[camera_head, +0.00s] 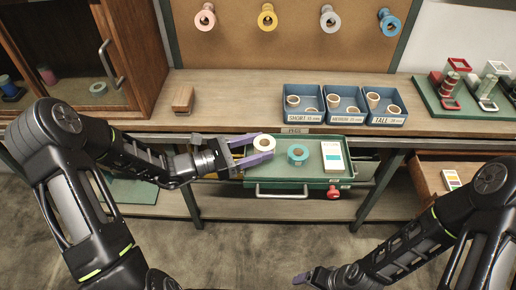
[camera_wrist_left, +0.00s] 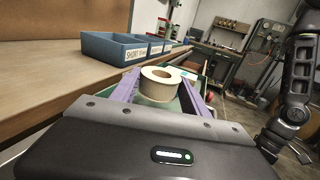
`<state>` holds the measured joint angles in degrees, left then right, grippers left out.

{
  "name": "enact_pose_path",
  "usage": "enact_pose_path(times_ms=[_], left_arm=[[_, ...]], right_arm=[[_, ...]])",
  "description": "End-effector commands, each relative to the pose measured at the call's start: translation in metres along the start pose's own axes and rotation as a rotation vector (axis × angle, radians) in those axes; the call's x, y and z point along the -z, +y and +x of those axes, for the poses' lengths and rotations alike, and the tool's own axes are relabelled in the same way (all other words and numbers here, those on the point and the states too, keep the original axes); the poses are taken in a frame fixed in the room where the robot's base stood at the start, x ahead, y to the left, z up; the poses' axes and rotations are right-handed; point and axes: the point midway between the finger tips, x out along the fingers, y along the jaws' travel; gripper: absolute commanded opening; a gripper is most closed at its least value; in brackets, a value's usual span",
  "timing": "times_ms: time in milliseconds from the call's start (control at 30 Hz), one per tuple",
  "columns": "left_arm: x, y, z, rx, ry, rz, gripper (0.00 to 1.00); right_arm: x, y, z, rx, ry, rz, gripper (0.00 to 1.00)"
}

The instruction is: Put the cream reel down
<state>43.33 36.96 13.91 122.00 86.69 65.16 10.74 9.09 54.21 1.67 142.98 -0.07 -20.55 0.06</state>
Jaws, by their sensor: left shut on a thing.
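The cream reel (camera_head: 264,143) is between the purple fingers of my left gripper (camera_head: 250,152), which is shut on it. The reel also shows in the left wrist view (camera_wrist_left: 160,84), upright with its hole facing up. It is over the left part of a green tray (camera_head: 312,185); I cannot tell whether it touches the tray floor. A teal reel (camera_head: 298,155) lies in the tray just right of it, apart from it. My right gripper (camera_head: 302,279) is low at the bottom of the head view, away from the tray; its opening is unclear.
A white card (camera_head: 333,156) lies at the tray's right. Blue bins (camera_head: 304,103) labelled SHORT, MEDIUM and TALL stand on the bench (camera_head: 240,88) behind. A wooden block (camera_head: 183,99) is at left. Reels hang on the board above. A drawer (camera_head: 432,180) is open at right.

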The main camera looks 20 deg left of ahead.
Motion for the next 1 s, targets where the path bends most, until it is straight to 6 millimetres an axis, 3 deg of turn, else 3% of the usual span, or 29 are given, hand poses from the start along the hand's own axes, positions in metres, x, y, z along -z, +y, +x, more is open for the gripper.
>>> enact_pose_path(times_ms=[100,867,900,1000], left_arm=[[0.009,0.000,0.000,0.000,0.000,0.000,0.08],[0.020,0.000,0.000,0.000,0.000,0.002,0.08],[0.020,0.000,0.000,0.000,0.000,0.001,0.56],[0.020,0.000,0.000,0.000,0.000,0.001,0.64]], right_arm=[[0.000,0.000,0.000,0.000,0.000,0.000,0.75],[0.000,0.003,0.008,0.000,0.000,-0.001,0.75],[0.000,0.003,0.008,0.000,0.000,-0.001,0.75],[0.000,0.003,0.008,0.000,0.000,-0.001,0.75]])
